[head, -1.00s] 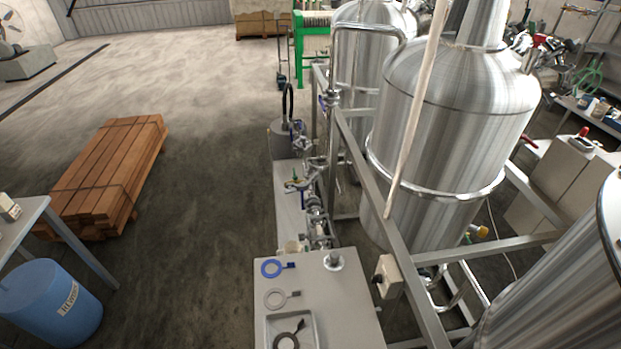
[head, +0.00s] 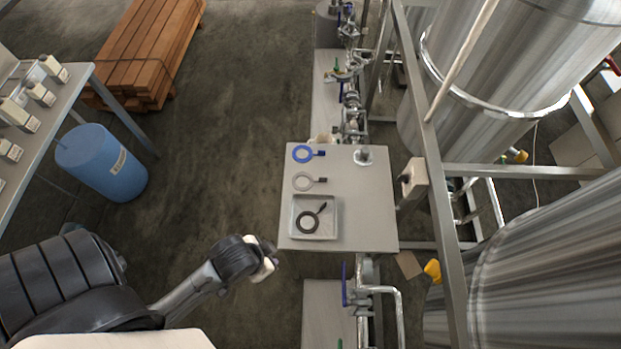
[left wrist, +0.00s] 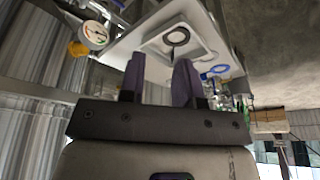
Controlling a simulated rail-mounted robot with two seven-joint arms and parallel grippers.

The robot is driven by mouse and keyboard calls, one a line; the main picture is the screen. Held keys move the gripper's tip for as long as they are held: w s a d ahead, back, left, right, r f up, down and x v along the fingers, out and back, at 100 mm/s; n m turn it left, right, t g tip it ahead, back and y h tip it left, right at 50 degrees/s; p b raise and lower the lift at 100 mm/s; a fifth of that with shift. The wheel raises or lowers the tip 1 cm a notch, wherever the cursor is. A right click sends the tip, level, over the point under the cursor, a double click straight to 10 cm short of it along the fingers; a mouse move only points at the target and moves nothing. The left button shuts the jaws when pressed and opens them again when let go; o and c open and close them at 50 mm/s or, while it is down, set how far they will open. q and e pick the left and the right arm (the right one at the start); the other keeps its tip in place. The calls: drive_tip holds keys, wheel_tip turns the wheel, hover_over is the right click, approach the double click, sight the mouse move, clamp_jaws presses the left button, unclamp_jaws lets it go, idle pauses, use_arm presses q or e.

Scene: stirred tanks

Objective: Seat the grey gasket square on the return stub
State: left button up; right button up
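My left gripper (head: 268,262) is just off the bench's near left corner, apart from everything. In the left wrist view its two fingers (left wrist: 158,80) are spread with nothing between them. I cannot pick out the grey gasket surely there. My right gripper is not in view.
A blue gasket (head: 312,153) lies beyond the grey one. A black gasket (head: 316,215) lies in a shallow tray (head: 335,235) nearer me. A switch box (head: 415,178) and steel frame (head: 440,215) stand right of the bench.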

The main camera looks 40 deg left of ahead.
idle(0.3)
use_arm(q)
drive_tip(key=o, duration=0.6)
